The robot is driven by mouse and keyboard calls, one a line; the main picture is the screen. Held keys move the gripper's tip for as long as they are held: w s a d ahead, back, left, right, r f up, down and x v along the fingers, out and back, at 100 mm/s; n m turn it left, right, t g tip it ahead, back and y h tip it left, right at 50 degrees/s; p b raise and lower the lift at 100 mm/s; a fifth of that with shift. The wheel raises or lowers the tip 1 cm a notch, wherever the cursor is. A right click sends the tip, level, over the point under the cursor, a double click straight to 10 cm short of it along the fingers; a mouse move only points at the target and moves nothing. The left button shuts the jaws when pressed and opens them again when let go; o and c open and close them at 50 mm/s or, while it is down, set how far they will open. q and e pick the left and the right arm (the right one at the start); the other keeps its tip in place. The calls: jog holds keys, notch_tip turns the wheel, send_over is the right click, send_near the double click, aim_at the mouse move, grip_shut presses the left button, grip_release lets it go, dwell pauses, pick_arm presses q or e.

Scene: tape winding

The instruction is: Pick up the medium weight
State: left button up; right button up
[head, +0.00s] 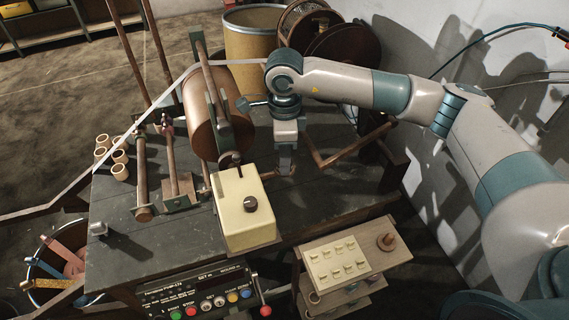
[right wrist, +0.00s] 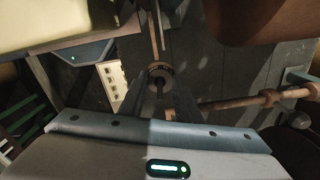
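My right gripper (head: 286,160) points down over the dark table, right of the cream box and close to a brown bent rod (head: 330,158). In the right wrist view its two dark fingers (right wrist: 163,98) appear apart. A round dark and brown disc-like part (right wrist: 160,75) shows at or just beyond the fingertips. I cannot tell whether it touches them or whether it is the medium weight. No piece is clearly recognisable as the medium weight in either view. A small grey metal piece (head: 98,229) sits at the table's left edge. My left gripper is not in view.
A cream box with a knob (head: 243,208) stands on the dark table (head: 130,262). A large copper-coloured roll (head: 212,118) stands behind it. Several small tan rings (head: 117,160) sit at left. A side stand with a cream switch panel (head: 336,262) is at front right. A wall limits the right side.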

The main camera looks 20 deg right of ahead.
jog(key=shift+c, duration=1.1)
jog(key=shift+r+b, duration=0.3)
jog(key=shift+r, duration=0.15)
notch_tip(320, 180, up, 8)
jog(key=b, duration=0.3)
jog(key=shift+r, duration=0.6)
jog(key=shift+f, duration=0.1)
